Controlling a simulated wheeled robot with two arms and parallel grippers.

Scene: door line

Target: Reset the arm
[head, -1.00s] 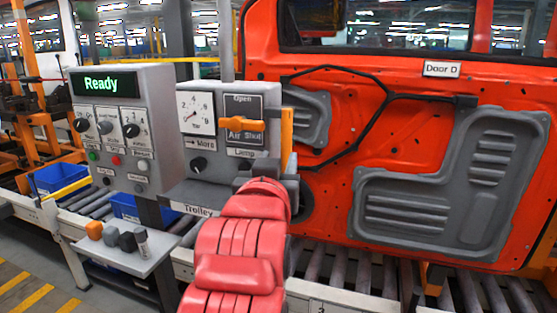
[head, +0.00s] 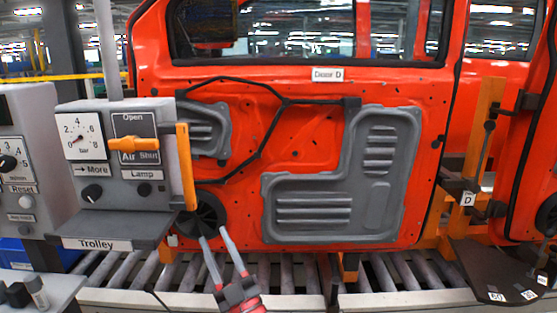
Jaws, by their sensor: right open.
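My right gripper (head: 214,236) shows at the bottom centre of the head view, at the end of my red arm. Its two grey fingers are apart, with nothing between them. It points up and away, in front of the roller conveyor and the lower left of the orange door marked Door D (head: 300,160). It appears clear of the trolley box (head: 110,200) on the left. My left gripper is out of view.
The trolley box carries a gauge (head: 84,136), an orange air lever (head: 134,144) and an orange upright handle (head: 186,166). A Reset panel (head: 22,175) is cut off at the left edge. Conveyor rollers (head: 400,268) run below the door. A dark plate (head: 495,270) juts out at lower right.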

